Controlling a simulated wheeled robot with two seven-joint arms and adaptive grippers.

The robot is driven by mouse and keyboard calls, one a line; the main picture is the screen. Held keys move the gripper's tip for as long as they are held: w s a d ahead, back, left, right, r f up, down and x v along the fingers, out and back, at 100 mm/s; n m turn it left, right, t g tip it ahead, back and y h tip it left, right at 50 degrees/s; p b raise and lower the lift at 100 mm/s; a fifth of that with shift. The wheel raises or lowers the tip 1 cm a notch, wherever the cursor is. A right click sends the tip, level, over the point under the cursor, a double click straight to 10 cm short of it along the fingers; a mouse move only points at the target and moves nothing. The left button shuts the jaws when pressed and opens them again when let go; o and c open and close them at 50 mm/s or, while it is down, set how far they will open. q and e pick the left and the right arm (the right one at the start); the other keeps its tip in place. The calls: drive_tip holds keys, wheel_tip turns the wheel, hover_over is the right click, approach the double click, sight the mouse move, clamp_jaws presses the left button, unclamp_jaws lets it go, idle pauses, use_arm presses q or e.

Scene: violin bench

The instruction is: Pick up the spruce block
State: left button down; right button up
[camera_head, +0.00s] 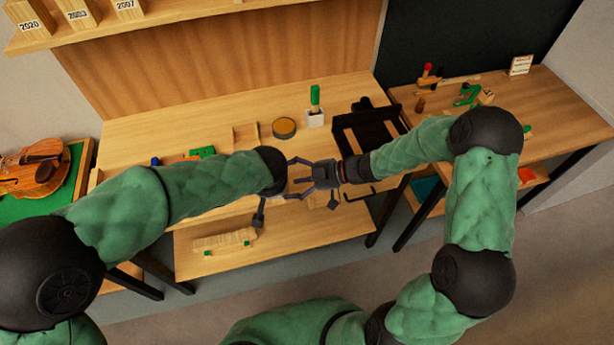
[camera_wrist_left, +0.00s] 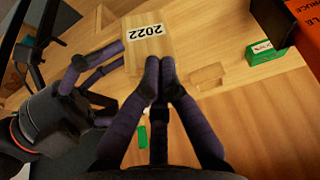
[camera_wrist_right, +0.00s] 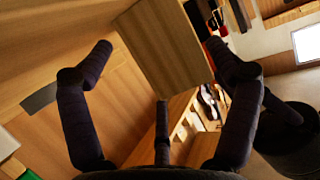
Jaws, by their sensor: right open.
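A pale wooden block marked 2022 (camera_wrist_left: 150,32), which I take for the spruce block, shows at the top of the left wrist view. In the right wrist view the block (camera_wrist_right: 168,55) looms large between and beyond my spread fingers. I cannot clearly make it out in the head view. My right gripper (camera_head: 290,178) is open and empty, its fingers pointing left; their tips lie beside the block in the left wrist view.
Pale wood pieces (camera_head: 225,240) lie on the lower shelf. Numbered blocks stand on the upper shelf. My two forearms nearly meet.

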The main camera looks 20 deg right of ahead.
drive_tip(key=shift+x, duration=1.2)
drive_tip(key=c, duration=0.9)
use_arm(q)
drive_tip(key=shift+r, duration=0.6)
drive_tip(key=v, duration=1.2)
